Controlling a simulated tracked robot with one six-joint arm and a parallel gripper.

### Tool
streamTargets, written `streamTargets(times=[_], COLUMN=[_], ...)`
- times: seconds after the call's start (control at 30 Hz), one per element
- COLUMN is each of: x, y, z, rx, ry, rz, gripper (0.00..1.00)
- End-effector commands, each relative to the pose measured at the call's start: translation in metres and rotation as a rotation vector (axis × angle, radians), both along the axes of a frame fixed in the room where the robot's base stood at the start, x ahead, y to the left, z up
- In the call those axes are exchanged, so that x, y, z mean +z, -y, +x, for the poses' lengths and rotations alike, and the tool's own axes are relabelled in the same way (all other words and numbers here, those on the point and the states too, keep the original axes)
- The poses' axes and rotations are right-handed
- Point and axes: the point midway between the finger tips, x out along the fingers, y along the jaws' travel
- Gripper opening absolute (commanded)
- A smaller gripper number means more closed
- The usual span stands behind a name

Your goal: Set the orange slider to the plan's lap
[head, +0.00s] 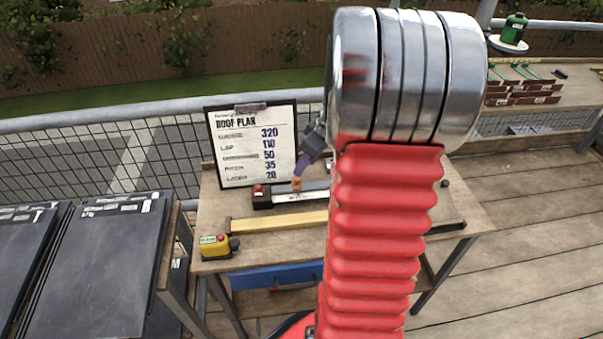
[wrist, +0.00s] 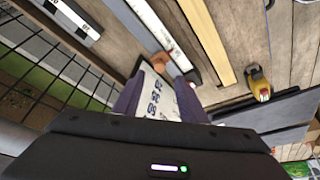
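The roof plan (head: 250,150) stands on a clipboard at the back of the workbench; its lap line reads 110. In front of it lies a gauge with a pale rail (head: 312,194), a dark end block and a red button (head: 258,189). The orange slider (head: 297,184) sits on this rail, and also shows in the wrist view (wrist: 160,63). My gripper (head: 299,177) points down at the slider. In the wrist view its purple fingers (wrist: 162,72) stand apart, on either side of the slider; contact cannot be made out. The scale marks are too small to read.
A yellow wooden batten (head: 278,222) lies in front of the gauge. Dark slates (head: 95,270) lie at left. Mesh railing (head: 150,150) runs behind. My arm hides the bench's right part.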

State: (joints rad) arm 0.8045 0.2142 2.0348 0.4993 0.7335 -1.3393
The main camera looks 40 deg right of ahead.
Motion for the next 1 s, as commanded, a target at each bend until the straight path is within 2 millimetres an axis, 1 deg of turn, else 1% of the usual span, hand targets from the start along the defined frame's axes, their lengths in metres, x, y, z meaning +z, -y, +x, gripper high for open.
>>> streamTargets(times=[0.03, 0.2, 0.4, 0.6, 0.83, 0.87, 1.0], x=[-0.009, -0.032, -0.053, -0.061, -0.062, -0.062, -0.061], y=[-0.001, -0.003, -0.004, -0.004, -0.004, -0.004, -0.004], z=[0.003, 0.012, 0.021, 0.025, 0.025, 0.025, 0.025], rx=[0.0, 0.001, 0.0, -0.002, -0.002, -0.002, -0.002], ry=[-0.003, -0.002, -0.001, 0.0, 0.0, 0.0, 0.0], rz=[0.003, 0.002, 0.001, 0.001, 0.0, 0.0, 0.0], gripper=[0.38, 0.38, 0.38, 0.38, 0.38, 0.37, 0.28])
